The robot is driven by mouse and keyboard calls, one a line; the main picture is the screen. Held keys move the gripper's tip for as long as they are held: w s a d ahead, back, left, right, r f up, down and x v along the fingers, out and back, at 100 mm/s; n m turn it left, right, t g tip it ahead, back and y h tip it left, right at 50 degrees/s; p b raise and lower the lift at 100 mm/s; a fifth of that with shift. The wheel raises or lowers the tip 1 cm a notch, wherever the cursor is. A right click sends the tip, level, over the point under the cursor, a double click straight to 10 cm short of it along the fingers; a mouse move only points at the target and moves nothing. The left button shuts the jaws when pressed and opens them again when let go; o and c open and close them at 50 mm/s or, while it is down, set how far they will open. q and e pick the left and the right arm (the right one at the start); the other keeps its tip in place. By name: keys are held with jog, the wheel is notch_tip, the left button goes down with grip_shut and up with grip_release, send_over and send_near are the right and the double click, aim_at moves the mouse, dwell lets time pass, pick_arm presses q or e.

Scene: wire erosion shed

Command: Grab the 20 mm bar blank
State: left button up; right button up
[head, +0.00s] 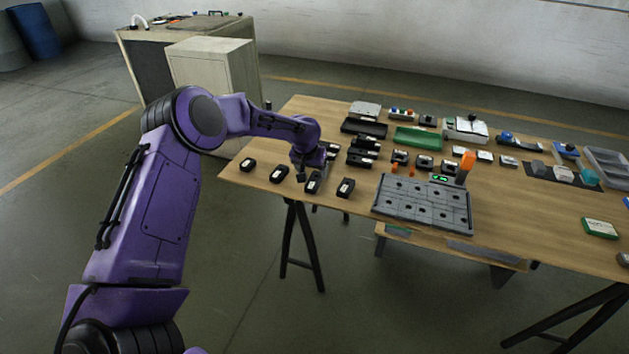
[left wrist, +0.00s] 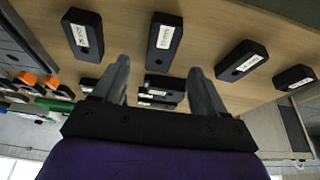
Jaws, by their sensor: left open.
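Several black blocks with white labels lie in a front row on the wooden table. They are the far left block (head: 247,165), the second block (head: 279,174), the third block (head: 313,184) and the right block (head: 345,188). The label text is too small to read, so I cannot tell which is the 20 mm bar blank. My left gripper (head: 308,174) is open and empty, low over the row by the third block. In the left wrist view, a labelled block (left wrist: 164,42) lies between and beyond the two fingertips (left wrist: 160,72). My right gripper is out of view.
Behind are more black blocks (head: 363,152), a green tray (head: 418,138) and a black tray (head: 364,127). The table's front left edge is close to the row.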

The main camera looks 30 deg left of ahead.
aim_at(314, 180)
pick_arm(q)
jog(key=p+x, duration=0.1)
jog(key=x, duration=0.4)
jog(key=shift+a+f, duration=0.15)
jog(key=shift+f, duration=0.1)
jog(key=shift+r, duration=0.1)
grip_shut()
